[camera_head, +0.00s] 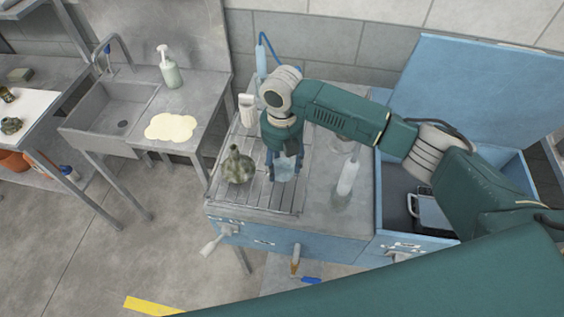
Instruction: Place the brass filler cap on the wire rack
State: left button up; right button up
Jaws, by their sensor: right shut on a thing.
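The wire rack (262,200) lies on the left part of the grey worktop. My right gripper (284,168) points down over the right side of the rack, shut on a pale bluish, see-through thing (287,171) between its fingers. I cannot tell whether that thing touches the rack. No brass filler cap can be made out for sure. A small brownish-gold thing (8,95) sits on a white board at the far left, too small to name. My left gripper is not in view.
An olive flask-shaped vessel (240,166) stands on the rack, left of my right gripper. A white bottle (348,178) stands right of the rack. A white container (247,111) is near the rack's back. An open blue chest (460,85) is at right.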

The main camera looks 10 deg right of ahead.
aim_at(282, 163)
jog(key=o, duration=1.6)
jog(key=shift+f, duration=0.1)
jog(key=shift+c, duration=0.2)
jog(key=shift+r, duration=0.4)
notch_tip(282, 163, up, 12)
jog(key=b, duration=0.4)
jog(key=shift+f, duration=0.25)
